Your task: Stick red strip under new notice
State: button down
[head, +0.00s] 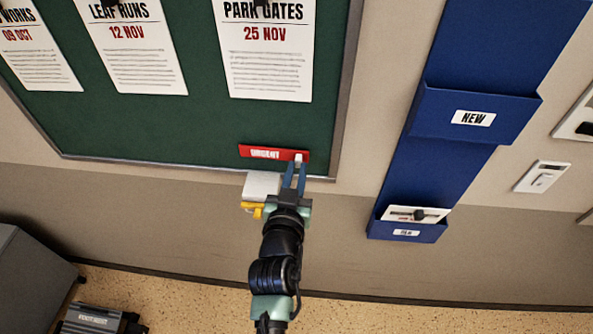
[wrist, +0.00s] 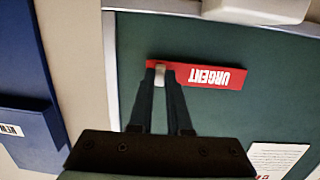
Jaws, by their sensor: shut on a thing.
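The red strip (head: 260,152), marked URGENT, is in front of the lower right part of the green board (head: 200,125), below the PARK GATES 25 NOV notice (head: 268,62), with a green gap between them. My gripper (head: 296,166) is shut on a small white tab at the strip's right end. In the wrist view the strip (wrist: 210,77) shows upside down, with the fingertips (wrist: 160,72) at its left end. I cannot tell whether the strip touches the board. The corner of a notice (wrist: 278,160) shows at lower right there.
Two more notices, LEAF RUNS (head: 135,50) and one cut off at left (head: 35,55), hang on the board. A blue wall holder at right has a NEW pocket (head: 440,125), seemingly empty, and a lower pocket (head: 385,228) holding a white card. A light switch (head: 542,176) is beyond.

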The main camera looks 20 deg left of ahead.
jog(key=shift+w+a, duration=0.15)
jog(key=shift+w, duration=0.35)
dwell(0.5)
jog(key=c, duration=0.8)
grip_release()
jog(key=shift+s+b, duration=0.3)
jog(key=shift+s, duration=0.2)
jog(key=b+v, duration=0.2)
jog(key=v, duration=1)
